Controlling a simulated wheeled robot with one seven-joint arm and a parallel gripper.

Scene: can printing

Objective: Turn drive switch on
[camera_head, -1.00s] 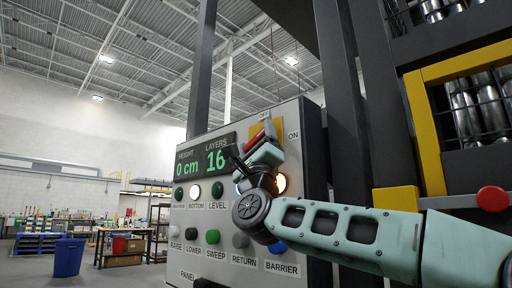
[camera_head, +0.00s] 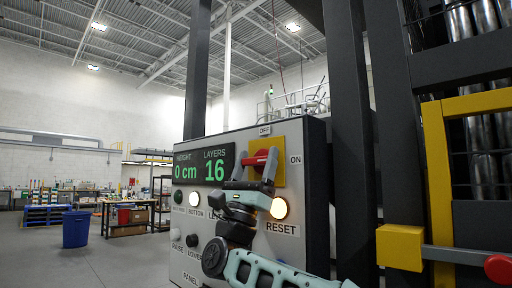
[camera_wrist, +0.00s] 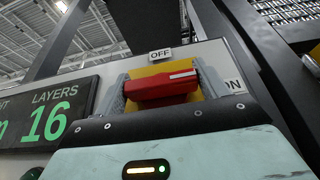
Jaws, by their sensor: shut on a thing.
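The drive switch is a red handle (camera_head: 258,161) on a yellow plate (camera_head: 279,174) at the upper right of the control panel. An OFF label (camera_head: 264,130) is above it and an ON label (camera_head: 296,160) to its right. My gripper (camera_head: 254,168) reaches up from below and is shut on the red handle. In the wrist view the red handle (camera_wrist: 162,88) lies nearly level between the two grey fingers, with a white line at its right end. Part of the plate is hidden behind the handle and fingers.
The grey panel (camera_head: 317,165) has a display (camera_head: 204,165) reading 0 cm and 16 layers. A lit RESET button (camera_head: 279,208) is just right of my wrist. My arm covers several lower buttons. Dark posts and a yellow frame (camera_head: 437,170) stand to the right.

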